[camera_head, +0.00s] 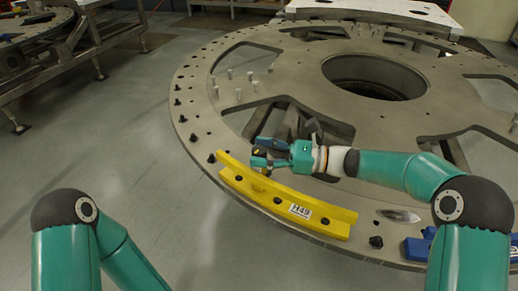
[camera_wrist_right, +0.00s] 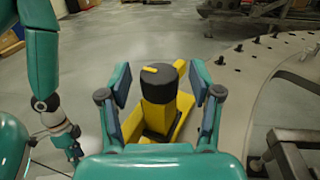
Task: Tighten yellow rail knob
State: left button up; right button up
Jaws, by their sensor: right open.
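The yellow rail (camera_head: 285,200), with a white H49 label, lies along the near rim of the turret plate. Its knob (camera_wrist_right: 160,82) has a round black top with a yellow pointer and a yellow body below. My right gripper (camera_head: 262,157) is over the rail's left part. In the right wrist view my right gripper (camera_wrist_right: 160,92) is open, its fingers on either side of the knob. Gaps show between the fingers and the knob. In the head view the gripper hides the knob. My left arm's end (camera_wrist_right: 75,148) shows small in the wrist view; its jaws cannot be made out.
The big grey turret plate (camera_head: 205,100) has bolts along its rim and wide cut-outs. A blue part (camera_head: 415,248) lies on the plate at the lower right. A metal frame table (camera_head: 75,50) stands at the upper left. The floor left of the plate is clear.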

jog(key=shift+w+a, duration=0.1)
jog(key=shift+a, duration=0.25)
jog(key=shift+c, duration=0.2)
